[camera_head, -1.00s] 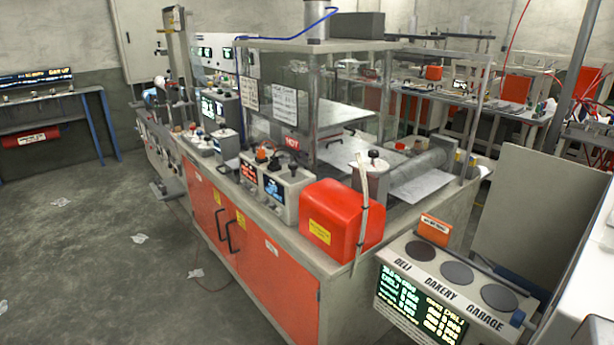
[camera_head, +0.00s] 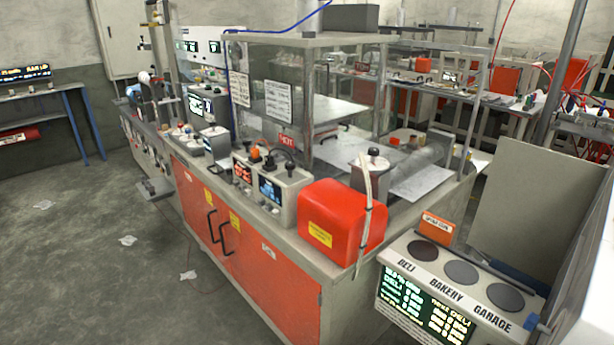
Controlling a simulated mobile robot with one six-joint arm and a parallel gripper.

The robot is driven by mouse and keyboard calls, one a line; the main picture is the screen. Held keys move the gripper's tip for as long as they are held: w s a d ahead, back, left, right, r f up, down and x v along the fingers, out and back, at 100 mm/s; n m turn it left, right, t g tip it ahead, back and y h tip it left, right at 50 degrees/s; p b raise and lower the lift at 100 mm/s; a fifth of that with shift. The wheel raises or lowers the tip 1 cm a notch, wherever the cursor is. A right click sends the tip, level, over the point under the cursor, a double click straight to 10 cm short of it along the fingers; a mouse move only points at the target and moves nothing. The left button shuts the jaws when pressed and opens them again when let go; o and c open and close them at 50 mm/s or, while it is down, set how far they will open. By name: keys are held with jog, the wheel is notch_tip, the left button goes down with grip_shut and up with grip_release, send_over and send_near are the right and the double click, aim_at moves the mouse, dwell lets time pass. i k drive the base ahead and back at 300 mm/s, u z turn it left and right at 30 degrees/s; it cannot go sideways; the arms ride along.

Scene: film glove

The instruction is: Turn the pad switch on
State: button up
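No part is clearly marked as the pad switch. A white panel box (camera_head: 387,258) at the lower right bears the words DELI, BAKERY and GARAGE. It has three round pads on top: a dark brown one (camera_head: 422,251), and two grey ones (camera_head: 461,272) and (camera_head: 505,297). A lit green-text display (camera_head: 428,304) is on its front, and a small orange sign (camera_head: 437,228) stands behind the brown pad. A small blue part (camera_head: 532,322) sits at its right end. Whether any switch is on cannot be told. My gripper is not in view.
A long bench with orange doors (camera_head: 270,285) fills the middle, carrying a red box (camera_head: 340,222), a control unit (camera_head: 268,188) and a clear enclosure (camera_head: 345,90). A grey upright panel (camera_head: 535,210) stands behind the pads. Open floor (camera_head: 90,270) lies at left, with scraps of litter.

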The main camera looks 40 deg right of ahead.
aim_at(289, 166)
jog(key=z, duration=0.75)
jog(key=k, duration=1)
jog(key=u, duration=0.05)
jog(key=i, duration=0.95)
